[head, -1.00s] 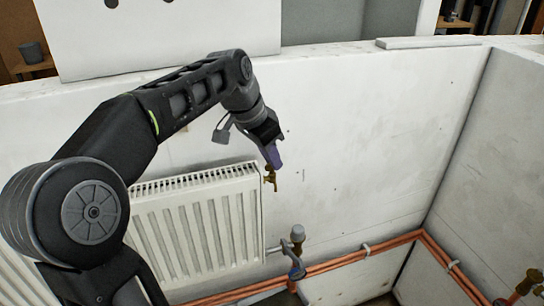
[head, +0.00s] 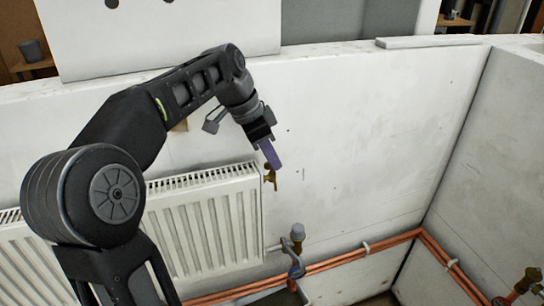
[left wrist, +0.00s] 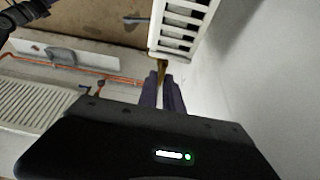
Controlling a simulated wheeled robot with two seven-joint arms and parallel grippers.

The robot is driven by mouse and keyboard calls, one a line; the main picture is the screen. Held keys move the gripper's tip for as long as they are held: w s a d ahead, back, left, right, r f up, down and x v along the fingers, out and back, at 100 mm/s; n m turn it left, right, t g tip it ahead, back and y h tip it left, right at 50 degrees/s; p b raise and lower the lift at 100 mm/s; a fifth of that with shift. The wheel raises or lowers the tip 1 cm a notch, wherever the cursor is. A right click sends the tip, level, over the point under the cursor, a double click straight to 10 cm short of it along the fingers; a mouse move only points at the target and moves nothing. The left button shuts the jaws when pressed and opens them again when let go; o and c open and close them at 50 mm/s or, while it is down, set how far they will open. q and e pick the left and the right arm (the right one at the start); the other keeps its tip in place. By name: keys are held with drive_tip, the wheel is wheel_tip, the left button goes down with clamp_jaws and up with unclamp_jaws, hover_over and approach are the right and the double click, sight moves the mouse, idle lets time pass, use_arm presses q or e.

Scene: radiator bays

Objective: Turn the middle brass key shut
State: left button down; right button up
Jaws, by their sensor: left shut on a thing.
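The brass key (head: 271,181) sits at the upper right end of the white radiator (head: 205,225). My left gripper (head: 275,164) reaches down to it from above, its purple fingers shut on the key's top. In the left wrist view the brass key (left wrist: 162,66) shows at the tips of my left gripper (left wrist: 163,76), beside the radiator's end (left wrist: 180,25). The fingers hide part of the key, so its exact angle is hard to tell. My right gripper is not in view.
Another radiator (head: 30,255) is at the left, partly behind my arm. A brass fitting (head: 530,280) is at the lower right. The wall right of the key is clear.

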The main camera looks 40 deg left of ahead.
use_arm(q)
drive_tip(key=c, duration=1.9)
unclamp_jaws()
drive_tip(key=shift+a+r, duration=0.1)
drive_tip(key=shift+r, duration=0.05)
drive_tip(key=shift+s+r, duration=0.1)
drive_tip(key=shift+r, duration=0.2)
drive_tip(key=p+v, duration=0.3)
drive_tip(key=v, duration=0.4)
drive_tip(key=shift+s, duration=0.1)
drive_tip(key=shift+a, duration=0.1)
drive_tip(key=shift+f, duration=0.15)
